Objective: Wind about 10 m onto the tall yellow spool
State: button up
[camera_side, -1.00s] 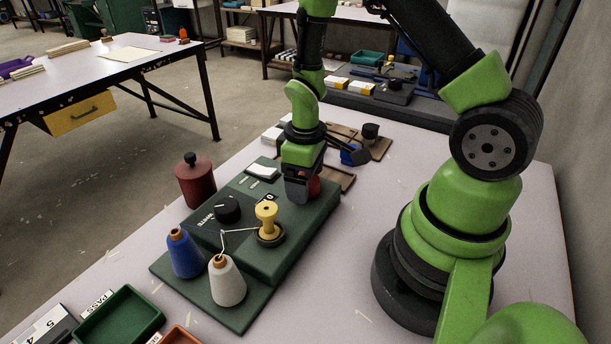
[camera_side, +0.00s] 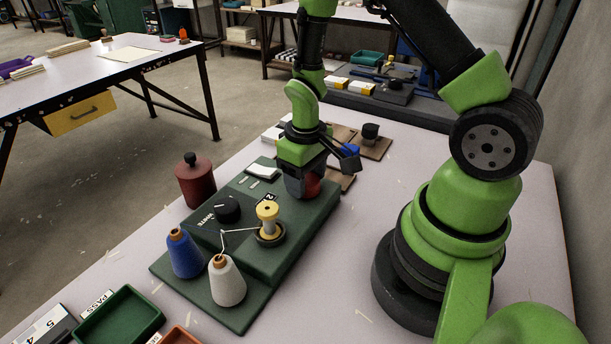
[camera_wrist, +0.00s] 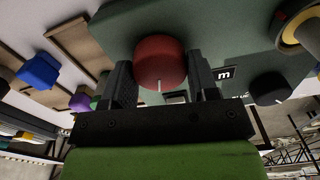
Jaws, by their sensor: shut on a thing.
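The tall yellow spool (camera_side: 267,213) stands upright on a dark round seat on the green winding machine (camera_side: 285,252). A white thread (camera_side: 238,231) runs from the white cone (camera_side: 227,284) over a thin wire guide to the spool. My gripper (camera_side: 303,186) is low over the machine's far end, shut on a red knob (camera_side: 313,186). In the wrist view the red knob (camera_wrist: 160,62), with a white pointer line, sits between my two black fingers. A small display (camera_side: 268,196) beside it seems to read 2, with an "m" label (camera_wrist: 222,74) in the wrist view.
A black dial (camera_side: 227,208) sits on the machine near the "WHITE" label. A blue cone (camera_side: 184,255) stands beside the white one. A dark red lidded pot (camera_side: 195,183) is behind left. Wooden trays (camera_side: 372,146) lie beyond my gripper. A green tray (camera_side: 118,318) is at front left.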

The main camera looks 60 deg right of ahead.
jog(key=m, duration=0.6)
dwell(0.6)
jog(key=o, duration=0.9)
notch_tip(320, 180, up, 10)
dwell(0.7)
